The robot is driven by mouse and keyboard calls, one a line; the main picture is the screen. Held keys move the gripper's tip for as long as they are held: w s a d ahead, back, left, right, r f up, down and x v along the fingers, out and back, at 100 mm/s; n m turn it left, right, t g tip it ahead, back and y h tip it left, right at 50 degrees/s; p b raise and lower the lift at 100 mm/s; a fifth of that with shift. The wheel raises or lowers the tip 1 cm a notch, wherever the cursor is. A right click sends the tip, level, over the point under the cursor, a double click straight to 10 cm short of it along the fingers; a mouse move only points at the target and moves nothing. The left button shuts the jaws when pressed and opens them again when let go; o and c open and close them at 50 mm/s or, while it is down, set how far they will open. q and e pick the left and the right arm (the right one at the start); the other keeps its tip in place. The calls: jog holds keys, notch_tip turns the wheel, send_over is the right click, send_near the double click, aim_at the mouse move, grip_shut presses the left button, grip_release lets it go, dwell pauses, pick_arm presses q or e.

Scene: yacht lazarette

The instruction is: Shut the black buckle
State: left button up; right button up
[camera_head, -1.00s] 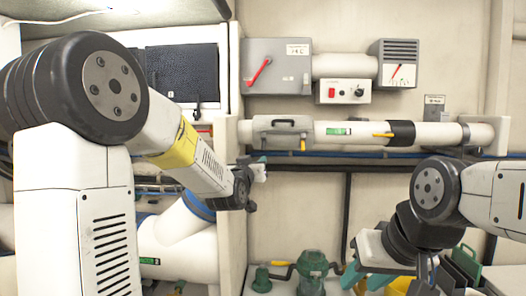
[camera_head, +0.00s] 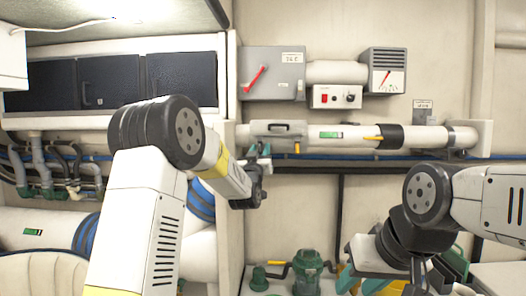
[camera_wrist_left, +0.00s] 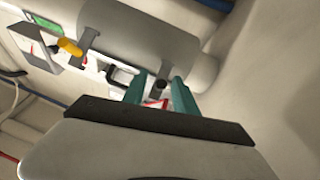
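A grey fitting with a black handle (camera_head: 280,126), which may be the buckle, sits on the left part of the horizontal white pipe. In the left wrist view a black bent handle (camera_wrist_left: 122,76) shows left of the fingers; I cannot tell if it is the same part. My left gripper (camera_head: 258,156) is just below and left of the grey fitting. In its wrist view the two teal fingers (camera_wrist_left: 160,88) stand apart, with a small black peg and a red-edged label behind the gap. My right gripper (camera_head: 362,279) is low at the right, its fingers apart, nothing seen between them.
The white pipe (camera_head: 435,138) carries a black band and yellow lever. Above hang a grey box (camera_head: 273,74) with a red lever and a switch box (camera_head: 335,96). A green pump (camera_head: 307,271) stands below. A blue line runs under the pipe; dark cabinet doors are left.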

aim_at(261, 140)
pick_arm(q)
grip_shut()
jog(key=shift+r, duration=0.2)
jog(key=r+g, duration=0.1)
jog(key=g, duration=0.1)
jog(key=shift+w+d+r+g, duration=0.1)
jog(key=shift+d+r+g, duration=0.05)
jog(key=shift+g, duration=0.25)
jog(key=shift+w+d+r+n+g+y, duration=0.15)
jog(key=shift+r+n+g+y, duration=0.1)
jog(key=shift+g, duration=0.45)
jog(key=shift+w+r+n+g+y, duration=0.1)
jog(key=shift+r+n+g+y, duration=0.1)
jog(key=shift+g, duration=0.5)
jog(key=shift+w+r+g, duration=0.2)
jog(key=shift+r+g, duration=0.05)
jog(key=shift+g, duration=0.45)
grip_release()
jog(key=shift+f, duration=0.1)
